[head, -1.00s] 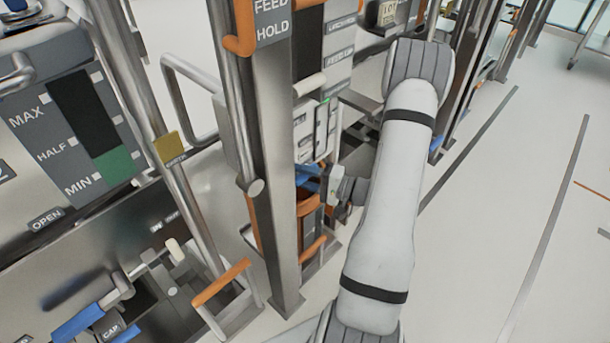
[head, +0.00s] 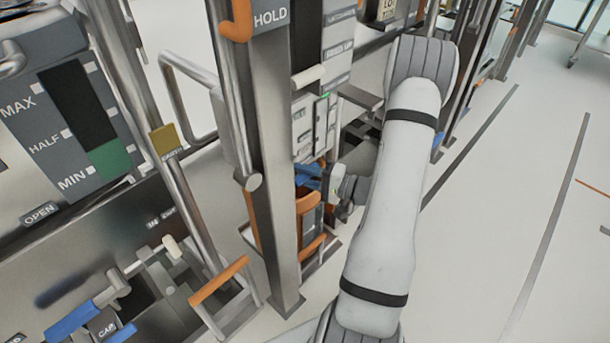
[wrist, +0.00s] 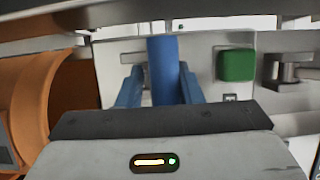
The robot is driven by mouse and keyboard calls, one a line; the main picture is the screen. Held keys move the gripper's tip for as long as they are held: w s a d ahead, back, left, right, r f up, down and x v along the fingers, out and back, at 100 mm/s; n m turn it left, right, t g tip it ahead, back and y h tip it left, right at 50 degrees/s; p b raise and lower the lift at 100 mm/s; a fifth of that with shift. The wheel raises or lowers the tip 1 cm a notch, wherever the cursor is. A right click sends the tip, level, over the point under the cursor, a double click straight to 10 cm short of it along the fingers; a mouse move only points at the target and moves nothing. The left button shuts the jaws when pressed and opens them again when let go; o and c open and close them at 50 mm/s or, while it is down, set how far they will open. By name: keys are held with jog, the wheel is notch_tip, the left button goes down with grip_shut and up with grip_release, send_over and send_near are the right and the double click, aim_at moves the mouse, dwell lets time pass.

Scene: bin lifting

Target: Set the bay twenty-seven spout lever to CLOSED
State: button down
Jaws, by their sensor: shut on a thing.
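A blue lever handle (wrist: 164,66) stands upright in the middle of the wrist view, between the two blue fingers of my gripper (wrist: 160,88). The fingers are shut on it. In the head view my gripper (head: 318,181) is at the lower front of a bay behind a steel post, below a pale panel (head: 306,127). The post and my arm hide part of the lever there. I cannot read a bay number or a CLOSED mark near it.
A green block (wrist: 236,65) sits right of the lever, and an orange curved part (wrist: 45,105) is at left. In the head view a steel post (head: 262,170) stands close left of my gripper. Another blue-handled lever (head: 72,320) is at lower left. Open floor (head: 500,220) lies right.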

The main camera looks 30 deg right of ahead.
notch_tip(320, 180, down, 7)
jog(key=y+b, duration=0.1)
jog(key=b, duration=1.1)
jog(key=shift+w+a+n+t+b, duration=0.25)
jog(key=shift+n+t+b, duration=0.05)
jog(key=shift+b, duration=0.1)
jog(key=shift+r, duration=0.1)
jog(key=c, duration=0.9)
grip_release()
jog(key=shift+w, duration=0.2)
jog(key=shift+d, duration=0.1)
